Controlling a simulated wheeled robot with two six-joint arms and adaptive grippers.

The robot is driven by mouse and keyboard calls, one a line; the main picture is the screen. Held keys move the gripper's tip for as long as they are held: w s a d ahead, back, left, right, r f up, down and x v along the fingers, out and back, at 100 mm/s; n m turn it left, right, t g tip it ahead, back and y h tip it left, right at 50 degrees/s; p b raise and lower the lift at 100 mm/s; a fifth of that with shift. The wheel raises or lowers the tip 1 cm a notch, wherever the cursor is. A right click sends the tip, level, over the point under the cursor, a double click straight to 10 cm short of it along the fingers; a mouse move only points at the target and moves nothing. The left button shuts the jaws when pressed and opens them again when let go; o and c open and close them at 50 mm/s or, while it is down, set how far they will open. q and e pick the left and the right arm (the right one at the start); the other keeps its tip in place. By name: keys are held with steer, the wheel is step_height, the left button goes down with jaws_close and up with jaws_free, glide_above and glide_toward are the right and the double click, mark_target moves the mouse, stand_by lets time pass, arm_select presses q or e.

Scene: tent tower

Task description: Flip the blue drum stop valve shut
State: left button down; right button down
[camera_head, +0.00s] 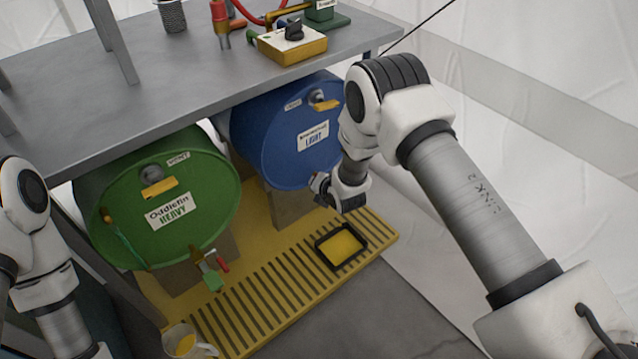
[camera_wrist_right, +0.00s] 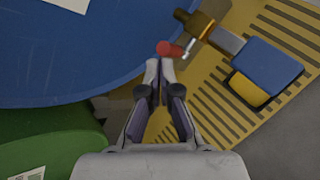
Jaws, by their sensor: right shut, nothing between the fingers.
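The blue drum (camera_head: 275,140) lies on its side under the bench, with a white label on its end. Its valve is hidden behind my right arm in the head view. In the right wrist view the valve shows as a brass body (camera_wrist_right: 197,30) with a red handle (camera_wrist_right: 168,48), a grey pipe and a blue block (camera_wrist_right: 267,65) at its outer end. My right gripper (camera_wrist_right: 160,72) is shut and empty, its fingertips just below the red handle; I cannot tell whether they touch. The head view shows only part of this gripper (camera_head: 322,187). My left gripper is out of view.
A green drum (camera_head: 150,230) with its own red-handled tap (camera_head: 212,270) lies to the left. A dark tray with yellow inside (camera_head: 341,246) sits on the yellow slatted platform (camera_head: 265,310). A mug (camera_head: 185,343) stands at the front. The grey bench (camera_head: 100,100) overhangs both drums.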

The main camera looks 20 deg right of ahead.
steer(key=a+v, duration=0.1)
steer(key=v, duration=1)
steer(key=shift+s+d+r, duration=0.3)
steer(key=shift+d, duration=0.25)
